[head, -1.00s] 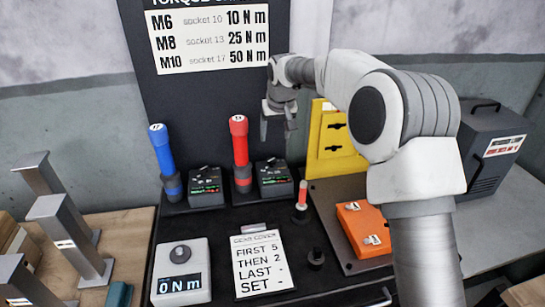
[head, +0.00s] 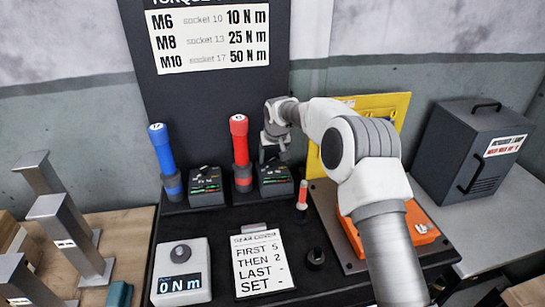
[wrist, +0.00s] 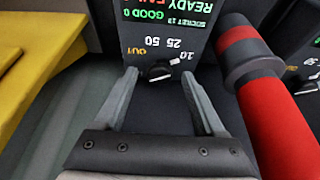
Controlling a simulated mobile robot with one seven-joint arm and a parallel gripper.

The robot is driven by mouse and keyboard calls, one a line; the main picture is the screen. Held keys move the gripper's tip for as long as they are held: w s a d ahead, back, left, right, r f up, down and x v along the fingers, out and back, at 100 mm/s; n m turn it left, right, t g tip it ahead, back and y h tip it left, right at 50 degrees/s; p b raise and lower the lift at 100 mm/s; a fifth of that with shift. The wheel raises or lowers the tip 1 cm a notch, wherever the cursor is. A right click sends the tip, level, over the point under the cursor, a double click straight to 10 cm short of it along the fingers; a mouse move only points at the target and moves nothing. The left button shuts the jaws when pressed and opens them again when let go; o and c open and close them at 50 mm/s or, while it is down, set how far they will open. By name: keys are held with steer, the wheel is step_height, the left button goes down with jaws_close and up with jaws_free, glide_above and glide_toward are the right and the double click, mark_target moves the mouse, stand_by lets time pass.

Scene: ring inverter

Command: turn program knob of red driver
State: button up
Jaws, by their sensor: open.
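The red driver (head: 239,140) stands upright in the dark rack, and its red grip shows large at the right of the wrist view (wrist: 280,125). Beside it is its controller box (head: 275,188), with a green and red lit display. In the wrist view the box face (wrist: 158,35) appears upside down, with markings OUT, 50, 25 and 10 beside the program knob (wrist: 160,71), which is small and black with a white mark. My gripper (wrist: 159,72) is open, its fingers on either side of the knob; contact cannot be told. In the head view my gripper (head: 274,152) hides the knob.
A blue driver (head: 162,150) and its controller (head: 206,187) stand to the left. A yellow panel (head: 385,105) is behind my arm, and an orange case (head: 420,225) lies right. A card (head: 262,262) and a 0 N m meter (head: 181,272) lie in front.

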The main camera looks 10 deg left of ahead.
jaws_close()
steer(key=shift+d+n, duration=0.1)
steer(key=shift+n, duration=0.2)
steer(key=n+y+p, duration=0.1)
steer(key=n, duration=0.1)
steer(key=shift+w+d+r+n+g, duration=0.1)
steer(key=shift+n+g, duration=0.2)
steer(key=shift+n, duration=0.1)
steer(key=shift+w+n+g+y+p, duration=0.1)
steer(key=shift+n+g+y+p, duration=0.25)
steer(key=shift+n, duration=0.7)
steer(key=shift+w+n+g+y+p, duration=0.1)
steer(key=shift+n+g+y+p, duration=0.25)
steer(key=shift+n, duration=0.7)
jaws_free()
